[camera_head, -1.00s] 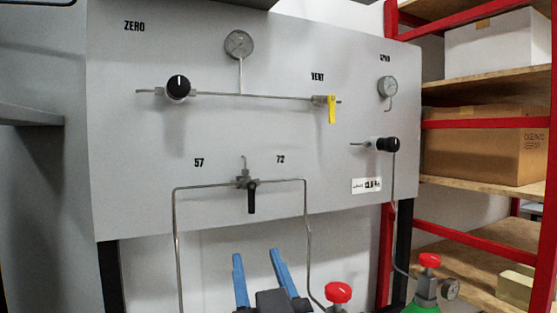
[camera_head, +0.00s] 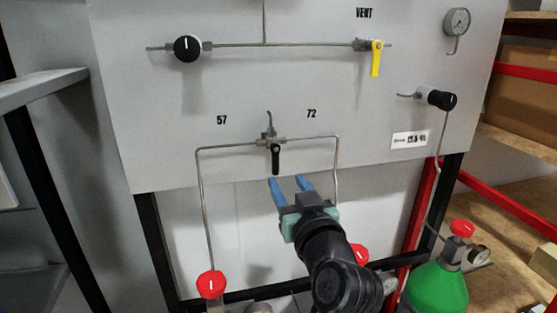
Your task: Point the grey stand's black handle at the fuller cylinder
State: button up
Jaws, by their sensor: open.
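The light grey panel of the stand (camera_head: 330,90) carries a black lever handle (camera_head: 275,160) on a small three-way valve (camera_head: 268,139). The handle points straight down. The label 57 (camera_head: 222,120) is left of the valve and 72 (camera_head: 311,113) is right. A pipe runs down from each side, toward the left red knob (camera_head: 211,284) and the right red knob (camera_head: 361,255). The cylinders under these knobs are mostly hidden or out of frame. My gripper (camera_head: 289,184) is open and empty, its blue fingers just below and right of the handle's tip in the picture. Contact cannot be told.
A black round knob (camera_head: 187,48) and a yellow VENT lever (camera_head: 376,58) sit higher on the panel. Another black knob (camera_head: 442,100) and a gauge (camera_head: 456,21) are at right. A green cylinder (camera_head: 437,288) stands lower right, near wooden shelves (camera_head: 515,150). A grey shelf (camera_head: 40,88) is left.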

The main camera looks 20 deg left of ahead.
aim_at(276, 162)
jog(key=x, duration=0.9)
jog(key=shift+p, duration=0.35)
grip_shut()
